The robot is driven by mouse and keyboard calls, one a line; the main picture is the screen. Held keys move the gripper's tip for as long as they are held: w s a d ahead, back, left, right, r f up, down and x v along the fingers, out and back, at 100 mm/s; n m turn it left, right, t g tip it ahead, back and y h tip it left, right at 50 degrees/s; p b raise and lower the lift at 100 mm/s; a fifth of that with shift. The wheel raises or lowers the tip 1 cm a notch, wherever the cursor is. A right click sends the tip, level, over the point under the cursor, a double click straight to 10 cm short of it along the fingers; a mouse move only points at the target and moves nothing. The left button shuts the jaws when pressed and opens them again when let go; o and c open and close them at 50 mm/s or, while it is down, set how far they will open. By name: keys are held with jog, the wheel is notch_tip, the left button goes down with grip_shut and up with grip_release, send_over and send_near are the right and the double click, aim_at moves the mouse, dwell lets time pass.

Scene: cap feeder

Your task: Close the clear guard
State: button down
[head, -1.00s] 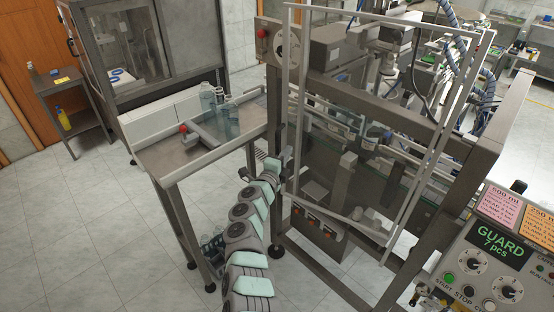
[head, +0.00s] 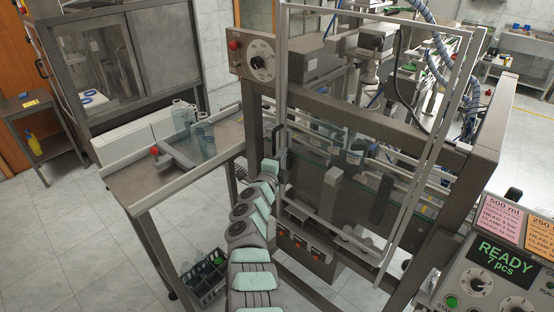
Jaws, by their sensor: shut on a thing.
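The clear guard is a see-through panel in a thin pale metal frame (head: 435,135), upright across the front of the machine in the head view. Its left upright carries a dark handle (head: 281,140). My gripper (head: 276,150) is at this handle, at the end of my grey and mint arm, and is shut on it. The fingers are small and partly hidden by my own wrist. The control panel display (head: 504,254) reads "READY 7 pcs" in green.
A steel side table (head: 180,178) with clear bottles (head: 185,118) stands left of my arm. A dark crate (head: 204,278) is below it. The machine's thick frame (head: 385,125) and a dial box (head: 258,58) lie close behind the guard. Floor at lower left is clear.

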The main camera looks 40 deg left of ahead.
jog(key=shift+w+d+r, duration=0.1)
jog(key=shift+w+d, duration=0.3)
jog(key=shift+d, duration=0.3)
jog(key=shift+s+d+r+p, duration=0.2)
jog(key=shift+s+p, duration=0.2)
jog(key=shift+p, duration=0.3)
jog(key=a+p+v, duration=0.1)
jog(key=p+v, duration=0.1)
jog(key=v, duration=0.8)
jog(key=shift+s+a+f, duration=0.25)
jog(key=shift+s+f, duration=0.05)
jog(key=shift+s, duration=0.05)
